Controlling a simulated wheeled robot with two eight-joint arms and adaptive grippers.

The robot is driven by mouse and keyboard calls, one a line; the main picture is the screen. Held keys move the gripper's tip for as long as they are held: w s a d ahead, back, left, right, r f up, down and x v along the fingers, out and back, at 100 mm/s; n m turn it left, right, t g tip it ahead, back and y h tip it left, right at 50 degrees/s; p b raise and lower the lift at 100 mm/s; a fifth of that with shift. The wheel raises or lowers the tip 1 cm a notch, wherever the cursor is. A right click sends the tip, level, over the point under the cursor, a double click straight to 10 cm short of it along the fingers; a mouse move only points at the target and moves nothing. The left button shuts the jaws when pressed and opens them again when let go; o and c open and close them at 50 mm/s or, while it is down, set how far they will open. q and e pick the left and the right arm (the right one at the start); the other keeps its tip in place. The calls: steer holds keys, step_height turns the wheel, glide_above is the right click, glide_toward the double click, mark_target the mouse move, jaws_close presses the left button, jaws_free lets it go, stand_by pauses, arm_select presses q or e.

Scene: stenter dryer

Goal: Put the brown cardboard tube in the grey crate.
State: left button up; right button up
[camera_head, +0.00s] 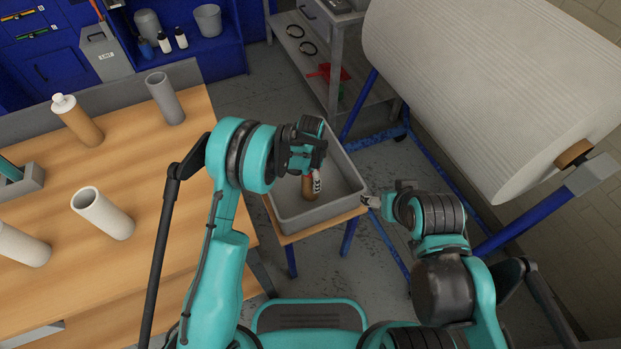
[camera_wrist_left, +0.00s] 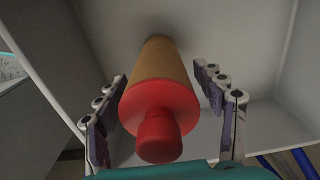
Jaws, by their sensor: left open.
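The grey crate (camera_head: 345,168) sits on a small wooden-topped stand in the middle of the head view. A brown tube (camera_head: 309,188) is inside it, partly hidden by my left gripper (camera_head: 311,178). In the left wrist view the brown tube (camera_wrist_left: 156,62) has a red end with a smaller red knob facing the camera. It lies between the two open fingers of my left gripper (camera_wrist_left: 158,88), with gaps on both sides. Its far end is near the crate's floor; contact is hard to tell. My right gripper (camera_head: 372,200) is by the crate's right side, its fingers too small to judge.
A wooden table on the left holds a brown tube with a white top (camera_head: 78,120), a grey tube (camera_head: 165,98) and white tubes (camera_head: 102,213). A large white fabric roll (camera_head: 490,85) on a blue frame fills the right. A grey shelf (camera_head: 318,60) stands behind the crate.

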arm_select(q)
step_height(320, 180, up, 10)
steer(key=p, duration=0.3)
steer(key=shift+r+p, duration=0.15)
steer(key=shift+p, duration=0.25)
steer(key=shift+r, duration=0.35)
steer(key=shift+a+r, duration=0.15)
steer(key=shift+r, duration=0.2)
steer(key=s+a+r+n+t, duration=0.25)
steer(key=s+a+r, duration=0.2)
steer(key=r, duration=0.35)
steer(key=s+a+r+n+t, duration=0.1)
steer(key=s+a+r+n, duration=0.3)
steer(key=r, duration=0.4)
steer(key=s+a+r+n+t, duration=0.2)
steer(key=s+a+n, duration=0.1)
steer(key=s+a, duration=0.2)
steer(key=s+a+r+n+t, duration=0.1)
steer(key=s+a+n, duration=0.3)
steer(key=s, duration=0.5)
steer(key=shift+s+a+r+t, duration=0.35)
steer(key=shift+s+a+r, duration=0.05)
steer(key=shift+a+r, duration=0.1)
